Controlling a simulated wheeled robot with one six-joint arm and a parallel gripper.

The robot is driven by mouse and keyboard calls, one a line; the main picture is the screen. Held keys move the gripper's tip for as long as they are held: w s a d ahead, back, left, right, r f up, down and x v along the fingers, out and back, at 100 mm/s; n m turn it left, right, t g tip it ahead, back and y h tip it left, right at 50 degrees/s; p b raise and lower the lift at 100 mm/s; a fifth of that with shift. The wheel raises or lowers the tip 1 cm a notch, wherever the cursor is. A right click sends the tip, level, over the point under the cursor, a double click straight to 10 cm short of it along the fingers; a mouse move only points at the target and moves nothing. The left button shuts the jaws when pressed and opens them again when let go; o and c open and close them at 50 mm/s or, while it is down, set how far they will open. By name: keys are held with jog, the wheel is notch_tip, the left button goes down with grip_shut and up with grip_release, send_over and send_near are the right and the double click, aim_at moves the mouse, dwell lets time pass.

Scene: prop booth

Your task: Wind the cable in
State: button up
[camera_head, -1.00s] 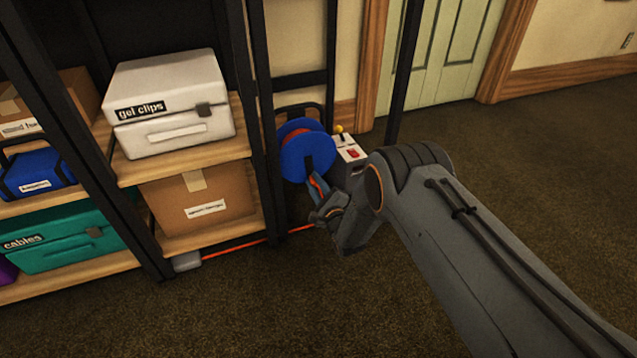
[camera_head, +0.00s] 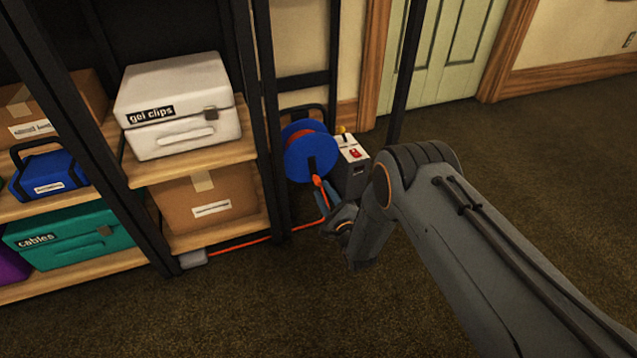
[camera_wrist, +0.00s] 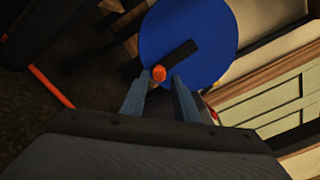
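A blue cable reel (camera_head: 300,160) stands on the floor behind the shelf upright. Its black crank arm (camera_wrist: 180,55) points down and ends in an orange handle (camera_head: 317,181). The orange cable (camera_head: 240,245) runs along the floor from the reel area to a grey block (camera_head: 193,258) below the shelf. My gripper (camera_wrist: 160,76) is at the crank handle. In the wrist view its two fingers stand apart, with the orange handle end (camera_wrist: 158,73) between or just beyond the tips. A gap shows on either side of it. I cannot tell the exact depth.
A grey box with a red switch (camera_head: 354,153) stands right of the reel. Shelving with a white case (camera_head: 178,105), a cardboard box (camera_head: 207,208) and a teal case (camera_head: 68,240) is at left. The carpet at right is clear.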

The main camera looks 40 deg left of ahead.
jog(key=shift+p+v, duration=0.3)
jog(key=shift+v, duration=0.75)
